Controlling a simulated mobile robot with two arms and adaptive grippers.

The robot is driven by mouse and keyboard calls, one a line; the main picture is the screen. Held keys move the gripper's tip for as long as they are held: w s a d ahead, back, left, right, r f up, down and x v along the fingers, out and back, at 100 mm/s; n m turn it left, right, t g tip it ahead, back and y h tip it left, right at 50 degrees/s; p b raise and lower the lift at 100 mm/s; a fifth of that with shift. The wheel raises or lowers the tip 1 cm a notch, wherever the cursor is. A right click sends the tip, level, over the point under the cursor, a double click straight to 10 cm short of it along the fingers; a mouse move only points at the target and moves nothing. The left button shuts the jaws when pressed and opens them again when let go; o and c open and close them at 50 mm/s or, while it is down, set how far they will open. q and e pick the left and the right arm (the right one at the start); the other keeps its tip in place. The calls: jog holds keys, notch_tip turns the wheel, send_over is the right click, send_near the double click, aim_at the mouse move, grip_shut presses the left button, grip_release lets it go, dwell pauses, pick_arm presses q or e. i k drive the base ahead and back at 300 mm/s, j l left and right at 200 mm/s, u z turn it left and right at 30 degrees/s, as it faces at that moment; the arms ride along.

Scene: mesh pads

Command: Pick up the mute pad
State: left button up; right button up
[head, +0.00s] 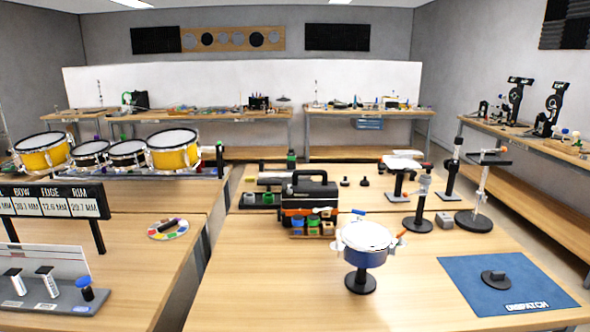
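A dark grey round pad with a raised block on top (496,280) lies on the blue dispatch mat (462,283) at the front right; it may be the mute pad, but I cannot be sure. Two smaller black knobbed pieces, one at centre (364,181) and one just left of it (345,181), sit farther back on the table. A small blue drum with a white head (364,238) stands on a black round-based stand at the front centre. Neither of my grippers is in view.
A black toolbox (316,194) with coloured bins in front stands behind the drum. Several black stands (420,212) are at the right. Yellow drums (173,150) and a number sign (55,202) are at the left.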

aim_at(494, 279)
jog(key=z, duration=1.3)
jog(key=i+z, duration=0.45)
jog(key=i, duration=0.2)
jog(key=i+j+z, duration=0.25)
jog(key=i+z, duration=0.25)
jog(key=i, duration=0.1)
